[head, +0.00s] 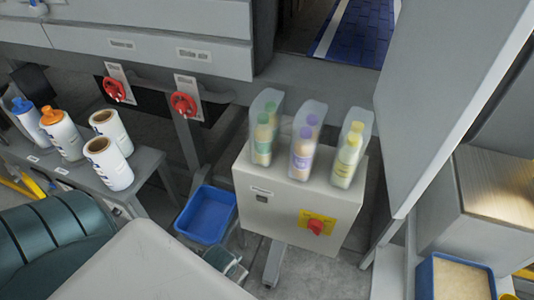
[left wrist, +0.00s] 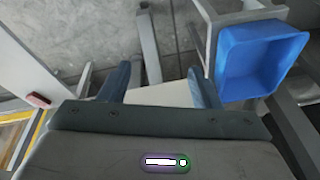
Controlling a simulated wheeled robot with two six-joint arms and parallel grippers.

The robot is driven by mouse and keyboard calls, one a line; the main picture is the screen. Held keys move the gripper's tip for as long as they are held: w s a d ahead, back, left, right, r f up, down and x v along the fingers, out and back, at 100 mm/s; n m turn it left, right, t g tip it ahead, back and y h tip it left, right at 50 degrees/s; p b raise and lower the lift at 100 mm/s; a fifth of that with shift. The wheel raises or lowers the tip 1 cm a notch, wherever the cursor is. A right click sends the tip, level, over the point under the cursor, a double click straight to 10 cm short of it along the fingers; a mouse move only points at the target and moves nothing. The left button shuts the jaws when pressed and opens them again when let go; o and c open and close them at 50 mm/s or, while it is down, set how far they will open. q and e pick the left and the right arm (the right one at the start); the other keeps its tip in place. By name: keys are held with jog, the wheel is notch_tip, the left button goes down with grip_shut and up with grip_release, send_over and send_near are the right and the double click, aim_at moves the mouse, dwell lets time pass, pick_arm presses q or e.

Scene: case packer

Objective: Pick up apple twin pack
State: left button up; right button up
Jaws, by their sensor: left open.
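Three twin packs of bottles in clear wrap stand upright on a light grey machine box (head: 262,212) in the head view. The left pack (head: 264,140) has green labels, the middle pack (head: 303,152) is purple and white, and the right pack (head: 348,160) is yellow. I cannot read which is apple. My left gripper (head: 228,262) seems to be low beside the box, below the packs and apart from them. In the left wrist view its two fingers (left wrist: 159,78) are spread with nothing held between them. My right gripper is not in view.
A blue bin (head: 207,212) sits left of the box; it also shows in the left wrist view (left wrist: 258,55). A red knob (head: 316,228) is on the box front. Rolls and bottles stand on a grey bench (head: 150,160) at left. A tall grey panel (head: 440,90) bounds the right.

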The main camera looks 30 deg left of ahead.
pick_arm(q)
notch_tip(320, 180, up, 10)
jog(key=t, duration=0.1)
jog(key=n+t+y, duration=0.3)
jog(key=t, duration=1)
send_near(267, 110)
jog(key=shift+t, duration=0.3)
jog(key=w+p, duration=0.1)
jog(key=w+a+f, duration=0.1)
jog(key=w+p, duration=0.1)
jog(key=w, duration=0.1)
jog(key=shift+w+a+f+p, duration=0.1)
jog(key=shift+a+f+p, duration=0.1)
jog(key=shift+f+p, duration=0.1)
jog(key=shift+w+f, duration=0.1)
jog(key=shift+w, duration=0.25)
jog(key=shift+w+a+r+p, duration=0.15)
jog(key=shift+w+r+p, duration=0.05)
jog(key=shift+w+p, duration=0.35)
jog(key=p+x, duration=0.2)
jog(key=x, duration=0.2)
jog(key=shift+w+f, duration=0.1)
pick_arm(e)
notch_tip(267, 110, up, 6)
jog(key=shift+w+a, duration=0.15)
